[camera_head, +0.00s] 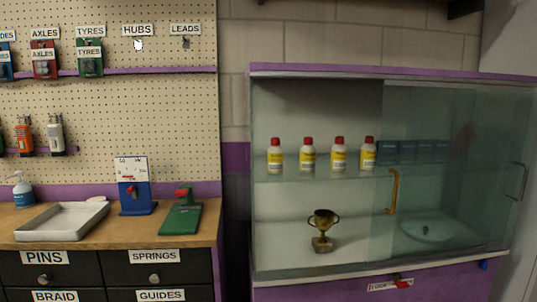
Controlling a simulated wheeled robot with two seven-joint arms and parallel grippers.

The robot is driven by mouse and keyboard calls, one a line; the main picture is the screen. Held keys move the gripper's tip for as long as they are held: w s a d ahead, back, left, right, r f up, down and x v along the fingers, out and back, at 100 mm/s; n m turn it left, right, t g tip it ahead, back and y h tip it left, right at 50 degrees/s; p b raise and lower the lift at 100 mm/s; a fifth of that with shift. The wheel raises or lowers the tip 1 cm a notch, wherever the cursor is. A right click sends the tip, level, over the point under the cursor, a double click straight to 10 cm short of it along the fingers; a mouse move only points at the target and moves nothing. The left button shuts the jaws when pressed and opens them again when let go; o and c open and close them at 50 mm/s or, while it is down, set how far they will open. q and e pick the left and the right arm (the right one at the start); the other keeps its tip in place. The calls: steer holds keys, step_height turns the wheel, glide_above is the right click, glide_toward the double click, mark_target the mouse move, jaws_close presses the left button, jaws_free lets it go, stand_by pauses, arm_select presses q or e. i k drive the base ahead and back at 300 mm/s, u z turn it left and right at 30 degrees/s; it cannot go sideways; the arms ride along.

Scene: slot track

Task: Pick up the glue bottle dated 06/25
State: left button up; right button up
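Several small bottles with red caps and yellow-and-white labels stand in a row on the upper glass shelf of a cabinet (420,73). From left to right they include the first bottle (275,156), a second (308,155), a third (339,154) and a rightmost one (369,154), close to the glass door edge. The rightmost label looks a little different, with more white. The dates are too small to read, so I cannot tell which bottle is dated 06/25. Neither of my grippers shows in this view.
The cabinet has glass panels with a gold handle (393,191) and a grey handle (517,181). Blue boxes (412,151) share the shelf; a trophy (322,230) stands below. Left, a wooden bench holds a white tray (62,235) and a green tool (181,218).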

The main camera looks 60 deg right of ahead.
mark_target(308, 153)
steer(key=z, duration=0.4)
steer(key=i, duration=0.9)
steer(key=z, duration=0.75)
